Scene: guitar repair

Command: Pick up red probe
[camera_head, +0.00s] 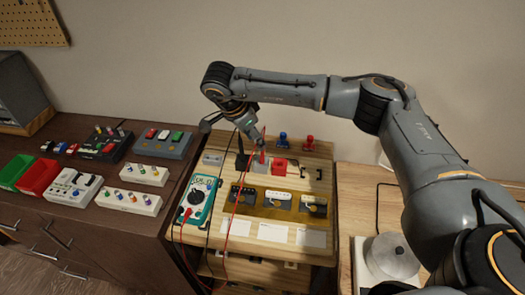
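The red probe (262,155) is upright above the middle of the wooden work board (322,235), just left of a red block (280,166). Its red lead loops up past my gripper and runs down to the teal multimeter (197,200) at the board's left. My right gripper (258,139) reaches in from the right, points down, and appears shut on the upper part of the red probe. The fingertips are small and partly hidden. A black block (243,164) with a black lead is to the left. My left gripper is not in view.
A panel with several small pickup-like parts (278,204) lies in front of the probe. Red and blue knobs (309,142) stand at the back. A dark bench (115,215) on the left holds bins and switch boxes. A round grey device (391,257) stands at right.

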